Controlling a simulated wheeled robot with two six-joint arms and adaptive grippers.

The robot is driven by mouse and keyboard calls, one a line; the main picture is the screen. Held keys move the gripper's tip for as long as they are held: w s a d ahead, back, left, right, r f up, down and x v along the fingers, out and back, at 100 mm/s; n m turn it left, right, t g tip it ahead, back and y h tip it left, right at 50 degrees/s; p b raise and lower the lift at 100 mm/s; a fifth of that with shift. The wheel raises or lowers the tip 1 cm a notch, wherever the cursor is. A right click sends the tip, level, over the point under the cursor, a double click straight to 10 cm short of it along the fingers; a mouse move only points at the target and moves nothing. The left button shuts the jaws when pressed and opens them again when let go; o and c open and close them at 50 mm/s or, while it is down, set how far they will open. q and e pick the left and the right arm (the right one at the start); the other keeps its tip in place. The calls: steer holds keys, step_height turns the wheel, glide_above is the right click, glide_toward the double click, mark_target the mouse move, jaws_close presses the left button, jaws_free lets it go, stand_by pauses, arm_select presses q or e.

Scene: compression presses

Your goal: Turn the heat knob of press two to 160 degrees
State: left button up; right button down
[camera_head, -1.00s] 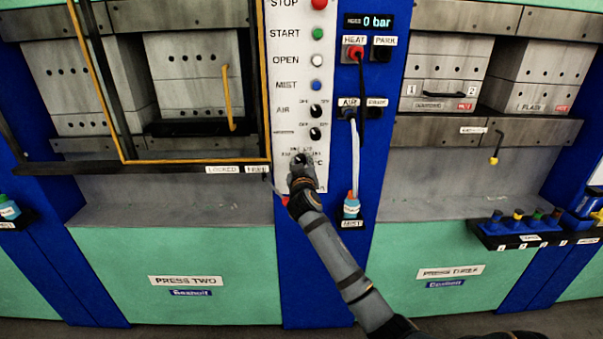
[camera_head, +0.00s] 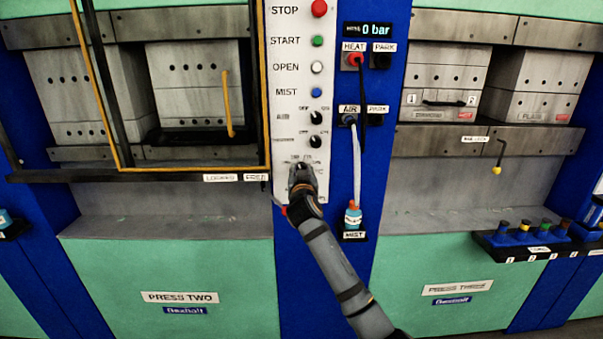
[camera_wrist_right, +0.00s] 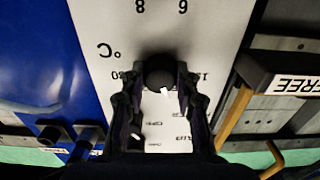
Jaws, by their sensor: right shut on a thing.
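The heat knob (camera_wrist_right: 160,72) is a small black round knob with a white pointer mark, low on the white control panel (camera_head: 286,130) beside press two (camera_head: 180,298). In the right wrist view, the panel's print is upside down, with a °C sign and partly covered numbers around the knob. The pointer mark is toward the lower side in that view. My right gripper (camera_head: 302,172) is at the knob, its fingers (camera_wrist_right: 160,95) on either side of it and shut on it. In the head view the gripper covers most of the knob. My left gripper is not in view.
A yellow-edged guard frame (camera_head: 190,168) stands left of the panel. A hanging white hose (camera_head: 357,165) and mist bottle (camera_head: 352,214) are close on the right.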

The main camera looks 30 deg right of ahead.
steer(key=c, duration=1)
jaws_free()
steer(key=v, duration=1.2)
